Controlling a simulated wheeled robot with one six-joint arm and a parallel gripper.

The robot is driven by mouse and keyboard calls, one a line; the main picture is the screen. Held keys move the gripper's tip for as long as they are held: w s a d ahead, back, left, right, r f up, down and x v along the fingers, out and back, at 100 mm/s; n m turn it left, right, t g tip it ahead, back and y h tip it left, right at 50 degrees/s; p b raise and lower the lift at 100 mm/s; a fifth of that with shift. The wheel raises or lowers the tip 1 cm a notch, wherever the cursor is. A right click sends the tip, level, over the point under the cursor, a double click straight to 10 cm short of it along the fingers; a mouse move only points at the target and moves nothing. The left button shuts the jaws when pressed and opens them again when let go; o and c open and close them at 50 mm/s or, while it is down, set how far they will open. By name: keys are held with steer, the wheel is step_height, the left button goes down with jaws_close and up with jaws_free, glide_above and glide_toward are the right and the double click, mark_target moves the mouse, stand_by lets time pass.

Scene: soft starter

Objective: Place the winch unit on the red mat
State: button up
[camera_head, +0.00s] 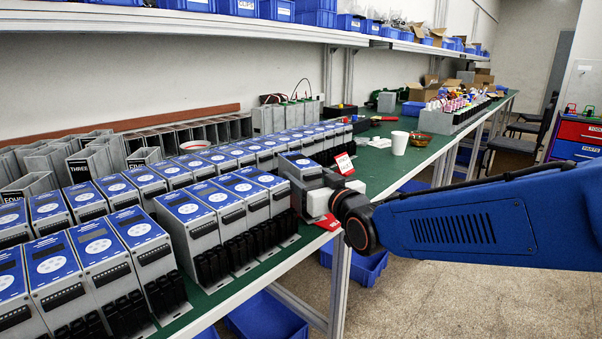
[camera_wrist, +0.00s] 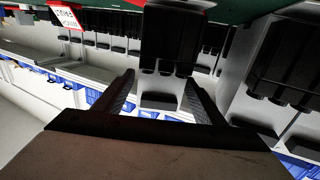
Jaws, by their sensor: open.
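A single blue-topped grey starter unit (camera_head: 300,163) stands at the front of the bench, right of the front row. I cannot read a name on it, so whether it is the winch unit is unclear. My gripper (camera_head: 312,190) is at its near side, open. In the wrist view a unit with black terminal blocks (camera_wrist: 167,45) shows between and beyond my open fingers (camera_wrist: 160,92); contact cannot be told. A red patch (camera_head: 328,223) shows at the bench edge under my gripper, mostly hidden; I cannot tell whether it is the red mat.
Rows of similar units (camera_head: 95,246) crowd the bench left of my gripper. A red and white card (camera_head: 344,163) stands just behind it. A white cup (camera_head: 399,142) and a red-handled tool (camera_head: 384,119) lie farther back. Green bench surface (camera_head: 378,170) is clear to the right.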

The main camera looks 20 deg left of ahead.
steer(key=v, duration=0.7)
steer(key=shift+s+d, duration=0.25)
steer(key=shift+d, duration=0.05)
steer(key=d+f+m+g+h, duration=0.15)
steer(key=d+f+h, duration=0.25)
steer(key=d, duration=1)
steer(key=d+f+m+h, duration=0.3)
steer(key=d+f+h, duration=0.15)
steer(key=d, duration=0.85)
steer(key=s+d+f+m+g+h, duration=0.2)
steer(key=s+d+f, duration=0.3)
steer(key=s+d, duration=0.4)
steer(key=s+d+f+m+g+h, duration=0.2)
steer(key=s+d+f+m+g, duration=0.1)
steer(key=s+d, duration=0.7)
steer(key=s+f+g, duration=0.1)
steer(key=s+f, duration=0.1)
steer(key=s, duration=0.1)
steer(key=shift+f+h, duration=0.35)
steer(key=shift+d, duration=0.15)
